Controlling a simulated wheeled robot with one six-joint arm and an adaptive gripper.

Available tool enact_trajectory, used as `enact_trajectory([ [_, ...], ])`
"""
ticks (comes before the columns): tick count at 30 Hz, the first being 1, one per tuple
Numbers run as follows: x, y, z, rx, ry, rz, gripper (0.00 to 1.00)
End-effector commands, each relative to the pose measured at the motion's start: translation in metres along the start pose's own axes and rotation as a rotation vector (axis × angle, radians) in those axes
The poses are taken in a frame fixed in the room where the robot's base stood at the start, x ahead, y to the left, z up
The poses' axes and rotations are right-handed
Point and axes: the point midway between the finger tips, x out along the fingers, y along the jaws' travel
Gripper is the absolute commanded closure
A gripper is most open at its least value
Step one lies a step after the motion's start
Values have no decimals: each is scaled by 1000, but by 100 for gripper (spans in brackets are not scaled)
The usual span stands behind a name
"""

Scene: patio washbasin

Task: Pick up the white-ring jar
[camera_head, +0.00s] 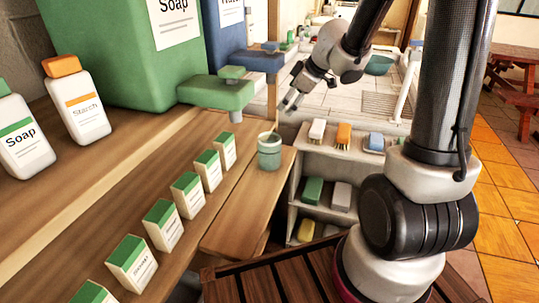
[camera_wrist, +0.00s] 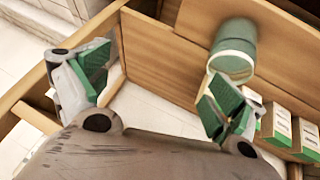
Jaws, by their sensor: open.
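The white-ring jar (camera_head: 269,150) is pale green with a lighter band and stands upright on a wooden shelf board. A thin tan stick-like shape shows at its rim. In the wrist view the jar (camera_wrist: 233,48) is at the upper right, beyond the right fingertip. My gripper (camera_head: 289,101) is above and slightly right of the jar in the head view, tilted down and apart from it. In the wrist view my gripper (camera_wrist: 155,90) has its green-padded fingers wide apart with nothing between them.
A row of green-topped cartons (camera_head: 188,194) stands left of the jar. A green dispenser tap (camera_head: 218,92) juts out just above and left of it. A white shelf unit (camera_head: 340,164) with brushes and soap bars is to the right. The board (camera_head: 245,215) in front of the jar is bare.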

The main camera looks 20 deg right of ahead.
Motion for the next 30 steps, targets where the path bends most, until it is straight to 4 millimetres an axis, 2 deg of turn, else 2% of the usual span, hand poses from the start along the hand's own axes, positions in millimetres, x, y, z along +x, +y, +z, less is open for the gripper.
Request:
enact_trajectory([
  [1,20,-23,5,-20,11,-102,6],
  [3,37,-54,8,-47,29,-229,6],
  [6,47,-83,13,-65,43,-347,6],
  [9,57,-99,14,-73,48,-396,6],
  [17,81,-112,12,-75,48,-398,6],
  [24,112,-129,10,-76,48,-396,6],
  [30,118,-131,10,-76,48,-392,6],
])
